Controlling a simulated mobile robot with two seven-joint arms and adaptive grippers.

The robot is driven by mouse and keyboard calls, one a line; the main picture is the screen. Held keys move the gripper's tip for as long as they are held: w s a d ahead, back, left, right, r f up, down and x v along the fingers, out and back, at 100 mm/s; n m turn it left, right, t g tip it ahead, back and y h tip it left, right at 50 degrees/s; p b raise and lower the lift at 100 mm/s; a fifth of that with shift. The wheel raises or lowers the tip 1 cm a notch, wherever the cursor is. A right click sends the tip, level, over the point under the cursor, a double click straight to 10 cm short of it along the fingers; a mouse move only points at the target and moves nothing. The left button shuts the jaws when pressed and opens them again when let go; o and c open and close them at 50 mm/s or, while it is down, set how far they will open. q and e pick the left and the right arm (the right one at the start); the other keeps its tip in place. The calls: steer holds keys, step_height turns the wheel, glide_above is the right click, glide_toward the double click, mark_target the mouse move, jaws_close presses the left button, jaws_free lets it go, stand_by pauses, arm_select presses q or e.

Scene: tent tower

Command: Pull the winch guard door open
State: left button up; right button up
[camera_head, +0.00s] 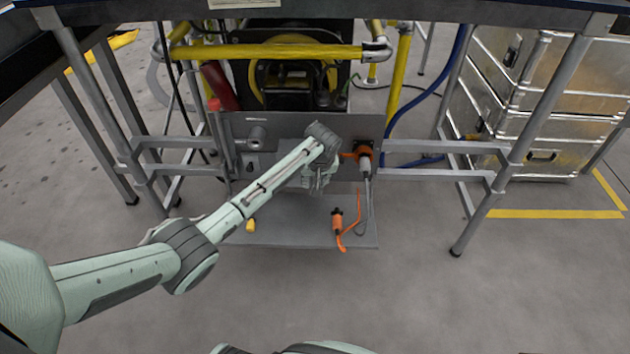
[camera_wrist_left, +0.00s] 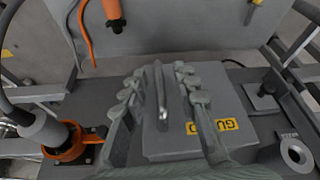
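The grey winch guard door (camera_wrist_left: 165,143) carries a yellow label (camera_wrist_left: 231,124) reading "GU", the rest hidden by a finger. A metal bar handle (camera_wrist_left: 160,95) stands out from the door. My left gripper (camera_wrist_left: 158,77) is open, with one finger on each side of the handle and visible gaps to it. In the head view my left gripper (camera_head: 320,182) is in front of the panel and hides most of the door. The door looks closed, lying flat against the panel. My right gripper is not in view.
An orange connector (camera_head: 364,154) with a cable sits just right of the gripper. An orange plug (camera_head: 338,218) and a yellow piece (camera_head: 250,225) are at the lower plate (camera_head: 295,232). Table legs flank the panel. Metal cases (camera_head: 560,100) stand at right.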

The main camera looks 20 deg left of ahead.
arm_select(q)
steer(key=shift+c, duration=0.3)
jaws_close()
